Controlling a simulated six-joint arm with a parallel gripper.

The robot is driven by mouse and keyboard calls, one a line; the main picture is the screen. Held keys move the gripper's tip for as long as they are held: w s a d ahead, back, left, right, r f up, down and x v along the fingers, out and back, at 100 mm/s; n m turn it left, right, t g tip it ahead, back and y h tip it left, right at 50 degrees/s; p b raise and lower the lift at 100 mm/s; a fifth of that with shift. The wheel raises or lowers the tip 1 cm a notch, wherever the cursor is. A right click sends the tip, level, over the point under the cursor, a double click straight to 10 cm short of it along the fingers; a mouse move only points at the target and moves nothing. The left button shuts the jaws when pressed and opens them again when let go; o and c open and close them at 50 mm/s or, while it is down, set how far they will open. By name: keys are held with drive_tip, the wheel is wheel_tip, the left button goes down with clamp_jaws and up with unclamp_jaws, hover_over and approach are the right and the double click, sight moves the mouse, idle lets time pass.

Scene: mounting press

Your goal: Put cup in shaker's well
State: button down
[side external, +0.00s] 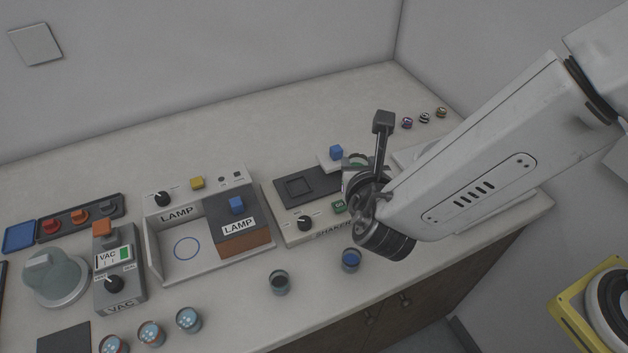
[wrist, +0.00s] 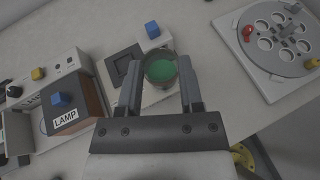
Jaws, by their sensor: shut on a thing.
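My gripper (wrist: 160,82) is shut on a cup (wrist: 161,71) with green contents, its fingers on either side of it. In the side view my gripper (side external: 358,180) is over the right part of the shaker (side external: 290,229), and the cup is mostly hidden there by the gripper and wrist. The shaker is a pale box with a dark plate. Its square well (side external: 298,187) is empty, and it also shows in the wrist view (wrist: 122,62), left of the held cup. The cup looks above the shaker; its exact height is hard to tell.
A blue block (side external: 336,152) sits on the shaker's back part. The lamp box (side external: 160,262) stands left of the shaker, with the vac box (side external: 122,281) beyond. A round multi-hole plate (wrist: 272,62) is at right.

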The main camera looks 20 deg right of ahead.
drive_tip(key=shift+w, duration=0.1)
drive_tip(key=w+a+f, duration=0.1)
drive_tip(key=w+f, duration=0.1)
drive_tip(key=w, duration=0.1)
drive_tip(key=w+a+f, duration=0.2)
drive_tip(key=w+f, duration=0.1)
drive_tip(key=w, duration=0.1)
drive_tip(key=w+a+f, duration=0.2)
drive_tip(key=w+f, duration=0.1)
drive_tip(key=w, duration=0.1)
drive_tip(key=shift+w+a+f, duration=0.1)
drive_tip(key=shift+a+f, duration=0.05)
drive_tip(key=shift+f, duration=0.1)
drive_tip(key=shift+w+a+f, duration=0.25)
drive_tip(key=shift+w+f, duration=0.15)
drive_tip(key=shift+f, duration=0.05)
drive_tip(key=shift+w+f, duration=0.2)
drive_tip(key=shift+f, duration=1.65)
drive_tip(key=shift+f, duration=0.1)
